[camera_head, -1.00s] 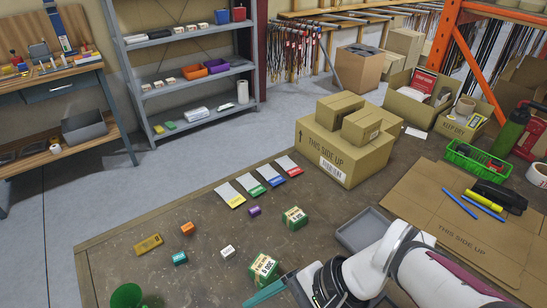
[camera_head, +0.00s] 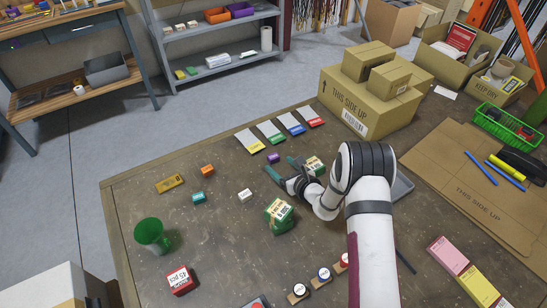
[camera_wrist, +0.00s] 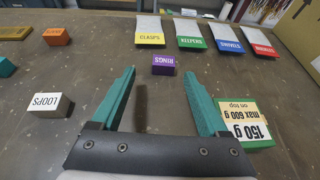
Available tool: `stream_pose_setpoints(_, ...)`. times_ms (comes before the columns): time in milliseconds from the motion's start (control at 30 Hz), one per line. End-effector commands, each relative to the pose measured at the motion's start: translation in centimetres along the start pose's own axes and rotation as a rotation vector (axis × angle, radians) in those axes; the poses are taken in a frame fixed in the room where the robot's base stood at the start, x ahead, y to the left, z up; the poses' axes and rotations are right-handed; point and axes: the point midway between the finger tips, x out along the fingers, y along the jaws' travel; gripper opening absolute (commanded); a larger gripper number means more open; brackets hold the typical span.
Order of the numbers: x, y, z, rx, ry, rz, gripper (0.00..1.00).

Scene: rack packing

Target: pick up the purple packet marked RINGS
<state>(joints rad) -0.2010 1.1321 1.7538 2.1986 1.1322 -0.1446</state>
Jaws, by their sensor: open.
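The purple packet marked RINGS (camera_wrist: 163,65) lies on the brown table, ahead of my fingers and roughly midway between them in the wrist view. It also shows in the head view as a small purple block (camera_head: 273,158), just beyond my gripper (camera_head: 280,170). In the wrist view my gripper (camera_wrist: 162,90) has its two teal fingers spread apart with nothing between them. The packet is apart from both fingertips.
A green-and-white block (camera_wrist: 243,122) stands close by my right finger. A white LOOPS packet (camera_wrist: 50,104) lies to the left. Several coloured cards, such as the yellow CLASPS card (camera_wrist: 149,38), lie behind the packet. A green cup (camera_head: 150,235) stands at the table's left.

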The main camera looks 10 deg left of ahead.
Motion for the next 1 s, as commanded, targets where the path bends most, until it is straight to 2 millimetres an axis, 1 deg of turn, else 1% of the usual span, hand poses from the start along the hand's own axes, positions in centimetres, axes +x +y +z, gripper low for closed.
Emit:
stream_pose_setpoints(67, 0.7, 0.0, 0.1, -0.001, -0.001, 0.0, 0.78)
stream_pose_setpoints(200, 3.4, -0.5, 0.3, -0.002, -0.002, 0.001, 0.78)
stream_pose_setpoints(300, 5.0, -0.5, 0.3, -0.001, 0.0, 0.001, 0.78)
stream_pose_setpoints(400, 5.7, -0.5, 0.3, 0.0, 0.0, 0.0, 0.78)
stream_pose_setpoints(567, 5.7, -0.5, 0.4, 0.001, 0.001, 0.0, 0.78)
stream_pose_setpoints(667, 5.7, -0.5, 0.4, 0.0, 0.0, 0.0, 0.61)
stream_pose_setpoints(800, 5.7, -0.6, 0.4, 0.0, 0.0, 0.0, 0.36)
stream_pose_setpoints(967, 5.7, -0.6, 0.4, 0.0, 0.0, 0.0, 0.07)
stream_pose_setpoints(1000, 5.7, -0.6, 0.4, 0.0, 0.0, 0.0, 0.0)
